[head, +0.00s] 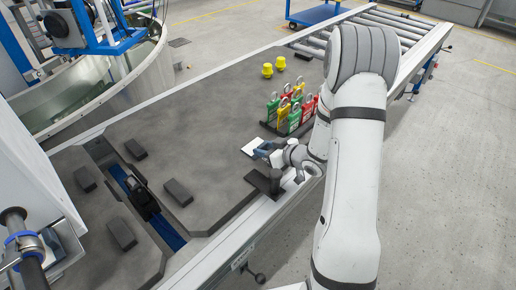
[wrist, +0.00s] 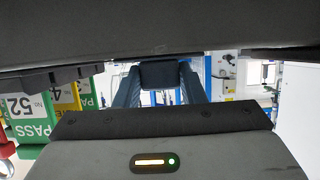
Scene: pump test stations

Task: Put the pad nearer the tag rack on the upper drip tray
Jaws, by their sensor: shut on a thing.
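My gripper (head: 263,152) is low over the grey bench top, just in front of the tag rack (head: 269,127), which holds red, yellow and green tags. In the wrist view, the blue fingers of my gripper (wrist: 160,85) are shut on a dark pad (wrist: 161,75), held at their far ends. The pad is hard to make out in the head view. A white flat square (head: 253,145) lies by the fingertips. I cannot make out the upper drip tray for certain.
Several dark blocks (head: 178,192) lie around a blue-lined slot (head: 168,232). A dark plate with a post (head: 264,182) stands near the bench edge below my gripper. Two yellow knobs (head: 267,70) stand behind the rack. Tags (wrist: 30,118) show close at left in the wrist view.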

